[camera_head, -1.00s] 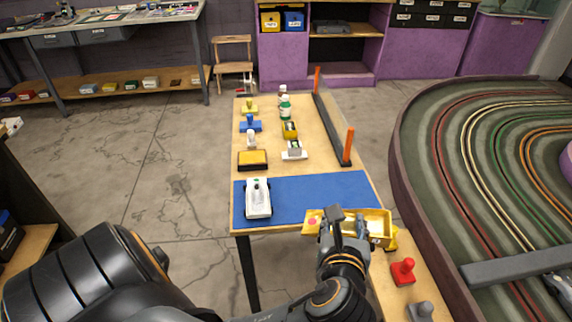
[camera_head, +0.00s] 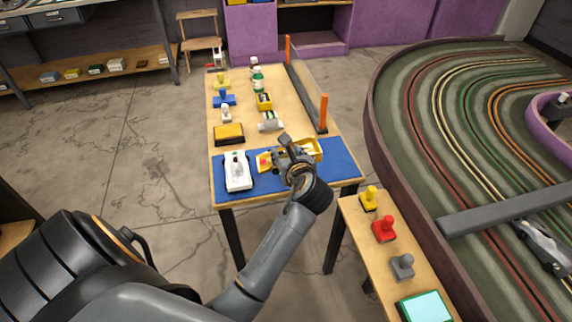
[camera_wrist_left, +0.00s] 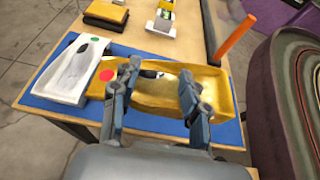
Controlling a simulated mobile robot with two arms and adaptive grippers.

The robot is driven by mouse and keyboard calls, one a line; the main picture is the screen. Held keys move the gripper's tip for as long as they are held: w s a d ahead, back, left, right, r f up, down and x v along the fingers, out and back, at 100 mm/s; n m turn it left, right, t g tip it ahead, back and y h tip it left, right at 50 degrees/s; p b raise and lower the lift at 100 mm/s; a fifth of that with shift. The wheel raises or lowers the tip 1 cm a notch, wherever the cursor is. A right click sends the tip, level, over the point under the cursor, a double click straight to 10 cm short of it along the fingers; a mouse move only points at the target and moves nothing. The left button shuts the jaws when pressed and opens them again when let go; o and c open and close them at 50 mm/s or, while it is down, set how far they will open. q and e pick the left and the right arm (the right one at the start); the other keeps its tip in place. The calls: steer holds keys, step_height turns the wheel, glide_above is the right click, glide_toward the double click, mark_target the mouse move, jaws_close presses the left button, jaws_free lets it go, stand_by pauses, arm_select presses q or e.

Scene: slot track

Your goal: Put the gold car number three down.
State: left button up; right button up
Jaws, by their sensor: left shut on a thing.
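The gold car (camera_wrist_left: 158,86) has a red dot near its left end and shows in the left wrist view between my left gripper's fingers. In the head view the gold car (camera_head: 308,148) is partly hidden by the gripper. My left gripper (camera_wrist_left: 156,90) is shut on the car over the blue mat (camera_wrist_left: 60,110); it also shows in the head view (camera_head: 288,155). I cannot tell whether the car touches the mat. A white car (camera_head: 238,171) sits on the left part of the mat. My right gripper is not in view.
Behind the mat on the table stand a yellow-topped block (camera_head: 229,134), a green-and-white bottle (camera_head: 258,79) and several small items. An orange post (camera_head: 323,113) rises at the table's right side. A low bench with a red knob (camera_head: 385,229) and the slot track (camera_head: 440,130) lie to the right.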

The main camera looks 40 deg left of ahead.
mark_target(286, 155)
arm_select(q)
steer(key=f, duration=0.1)
steer(key=w+a+f, duration=0.1)
steer(key=w+f, duration=0.1)
steer(key=shift+a, duration=0.4)
steer(key=shift+w+a+f+b, duration=0.15)
steer(key=shift+w+f+b, duration=0.05)
steer(key=shift+f+b, duration=0.2)
step_height(286, 155, down, 3)
steer(key=shift+r, duration=0.15)
steer(key=shift+f, duration=0.25)
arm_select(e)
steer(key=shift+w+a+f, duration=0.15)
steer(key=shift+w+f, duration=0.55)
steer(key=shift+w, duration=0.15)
arm_select(q)
steer(key=o, duration=1.3)
steer(key=shift+f, duration=0.15)
